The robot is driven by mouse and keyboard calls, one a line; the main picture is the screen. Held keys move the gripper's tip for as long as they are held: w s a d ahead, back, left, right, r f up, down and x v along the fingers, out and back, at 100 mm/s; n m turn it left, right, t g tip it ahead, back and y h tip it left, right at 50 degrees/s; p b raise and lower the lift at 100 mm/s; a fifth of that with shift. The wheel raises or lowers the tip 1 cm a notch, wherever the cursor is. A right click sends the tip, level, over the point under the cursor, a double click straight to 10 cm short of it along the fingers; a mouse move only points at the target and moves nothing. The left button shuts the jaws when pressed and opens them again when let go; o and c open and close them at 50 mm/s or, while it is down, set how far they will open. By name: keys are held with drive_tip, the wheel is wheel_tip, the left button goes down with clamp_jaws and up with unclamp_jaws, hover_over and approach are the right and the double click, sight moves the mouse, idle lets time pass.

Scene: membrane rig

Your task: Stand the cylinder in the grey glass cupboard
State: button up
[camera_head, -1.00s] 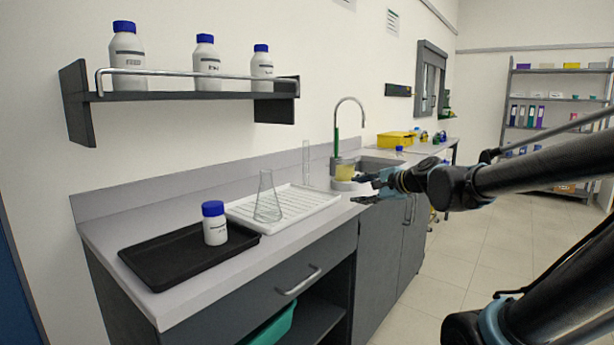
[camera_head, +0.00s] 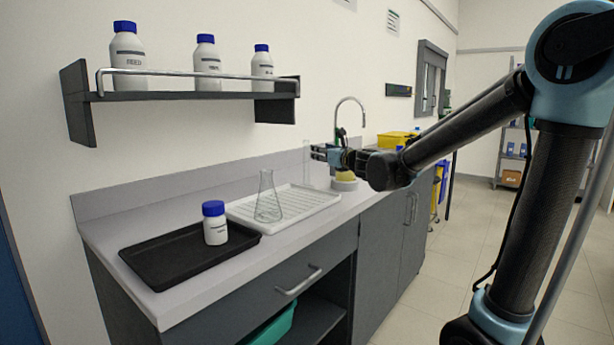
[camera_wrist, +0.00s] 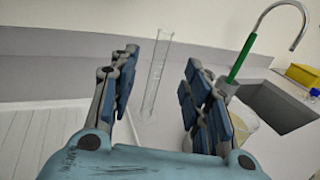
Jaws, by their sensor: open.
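The cylinder (camera_head: 306,160) is a tall, clear glass tube standing upright at the back of the counter, just left of the sink. In the wrist view the cylinder (camera_wrist: 157,75) stands in the gap between my fingers, beyond their tips. My gripper (camera_head: 318,153) is level and open beside the cylinder in the head view; its fingers overlap the right side of it there. The wrist view shows my gripper (camera_wrist: 158,72) empty.
A conical flask (camera_head: 268,198) stands on a white ribbed tray (camera_head: 318,208) in front. A white bottle (camera_head: 214,224) stands on a black tray (camera_head: 165,265). A beaker with yellow contents (camera_wrist: 240,122) stands right of the cylinder, near the tap (camera_wrist: 285,12).

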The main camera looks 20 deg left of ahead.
sight(308, 147)
drive_tip(key=x, duration=0.8)
drive_tip(key=shift+d, duration=0.1)
drive_tip(key=shift+x, duration=2.7)
drive_tip(key=shift+w+d+f, duration=0.15)
drive_tip(key=shift+c, duration=0.6)
clamp_jaws()
